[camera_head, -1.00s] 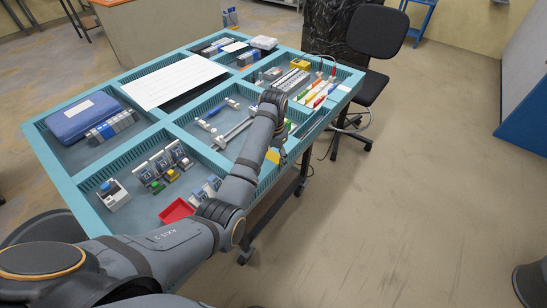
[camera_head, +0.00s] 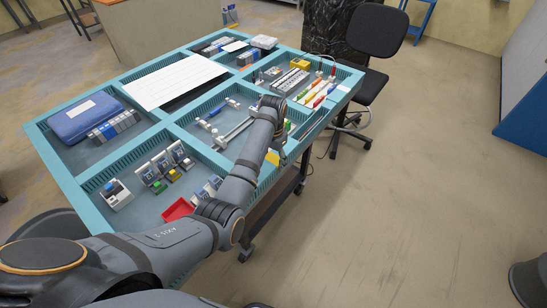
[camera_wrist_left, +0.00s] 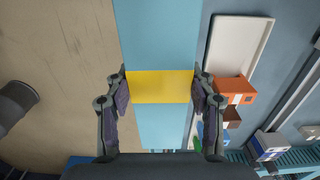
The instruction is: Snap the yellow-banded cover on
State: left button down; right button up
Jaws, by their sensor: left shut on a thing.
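My left gripper (camera_head: 280,150) is over the near right rim of the blue table in the head view. In the left wrist view its fingers (camera_wrist_left: 160,88) stand apart, shut on a flat yellow piece (camera_wrist_left: 160,87), which I take for the yellow-banded cover. The piece spans the gap between the fingertips, above the blue rim. Yellow also shows by the gripper in the head view (camera_head: 272,158). Several small upright socket units (camera_head: 166,166) stand in the near left compartment, with green and yellow parts at their front. My right gripper is not in view.
The compartmented blue table (camera_head: 95,212) holds a red tray (camera_head: 178,209), a blue case (camera_head: 85,117), a white sheet (camera_head: 172,80) and coloured parts (camera_head: 318,94). A black chair (camera_head: 376,50) stands behind its right side. Floor to the right is mostly clear.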

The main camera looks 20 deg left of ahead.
pick_arm(q)
jog(key=shift+f, duration=0.75)
dwell(0.7)
jog(key=shift+c, duration=2)
grip_release()
jog(key=o, duration=0.4)
notch_tip(320, 180, up, 8)
jog(key=p, duration=0.9)
jog(key=shift+f, duration=0.25)
